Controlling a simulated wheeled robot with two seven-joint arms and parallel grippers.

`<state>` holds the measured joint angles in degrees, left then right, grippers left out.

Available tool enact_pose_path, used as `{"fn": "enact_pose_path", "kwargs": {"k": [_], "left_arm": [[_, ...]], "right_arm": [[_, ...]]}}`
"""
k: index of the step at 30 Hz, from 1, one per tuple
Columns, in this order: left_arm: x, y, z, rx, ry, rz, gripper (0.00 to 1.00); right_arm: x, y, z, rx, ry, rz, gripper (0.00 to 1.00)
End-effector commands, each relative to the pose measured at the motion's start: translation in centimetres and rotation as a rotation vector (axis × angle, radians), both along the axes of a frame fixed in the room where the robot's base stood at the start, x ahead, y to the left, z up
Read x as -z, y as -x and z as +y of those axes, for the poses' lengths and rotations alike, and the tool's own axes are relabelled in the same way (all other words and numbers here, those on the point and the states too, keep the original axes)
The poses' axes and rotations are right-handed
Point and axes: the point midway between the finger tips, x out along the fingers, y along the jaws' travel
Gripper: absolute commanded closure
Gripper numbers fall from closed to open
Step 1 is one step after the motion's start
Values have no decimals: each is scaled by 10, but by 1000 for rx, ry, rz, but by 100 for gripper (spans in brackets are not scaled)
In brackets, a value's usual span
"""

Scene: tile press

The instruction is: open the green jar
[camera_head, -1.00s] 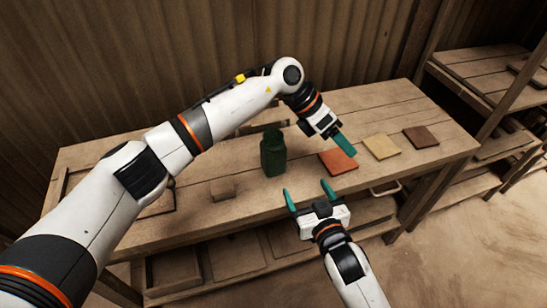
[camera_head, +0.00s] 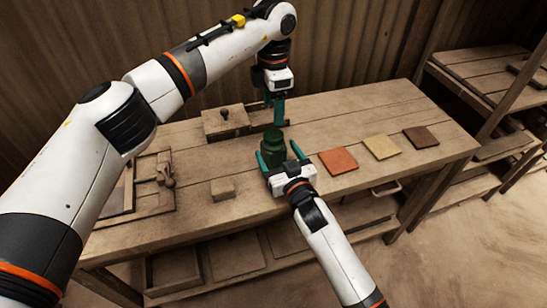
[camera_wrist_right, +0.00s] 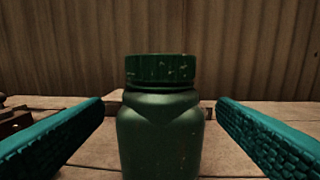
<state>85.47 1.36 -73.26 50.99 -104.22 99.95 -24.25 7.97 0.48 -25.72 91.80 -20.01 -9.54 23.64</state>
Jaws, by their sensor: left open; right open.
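The green jar (camera_head: 272,150) stands upright on the wooden workbench, with its ribbed green lid (camera_wrist_right: 160,69) on top. It also shows in the right wrist view (camera_wrist_right: 160,135), centred between my right fingers. My right gripper (camera_head: 279,157) is open, with one finger on each side of the jar and a visible gap to each side in the wrist view. My left gripper (camera_head: 274,112) points down above and just behind the jar's lid. Its teal fingers look apart from the lid, and it holds nothing visible.
A small wooden block (camera_head: 222,190) lies front left. A wooden box with a knob (camera_head: 225,121) stands behind, and a wooden frame fixture (camera_head: 145,190) is at left.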

Motion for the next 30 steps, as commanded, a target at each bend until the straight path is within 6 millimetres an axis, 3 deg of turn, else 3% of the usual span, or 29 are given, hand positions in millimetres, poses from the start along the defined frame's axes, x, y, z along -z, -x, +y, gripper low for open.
{"fn": "enact_pose_path", "kwargs": {"k": [6, 16, 30], "left_arm": [[0, 0, 0, 0, 1, 1, 36], [0, 0, 0, 0, 1, 1, 36], [0, 0, 0, 3, 1, 1, 36]], "right_arm": [[0, -18, 7, 0, 0, 0, 19], [0, -20, 8, 0, 0, 0, 19], [0, -20, 8, 0, 0, 1, 96]]}}
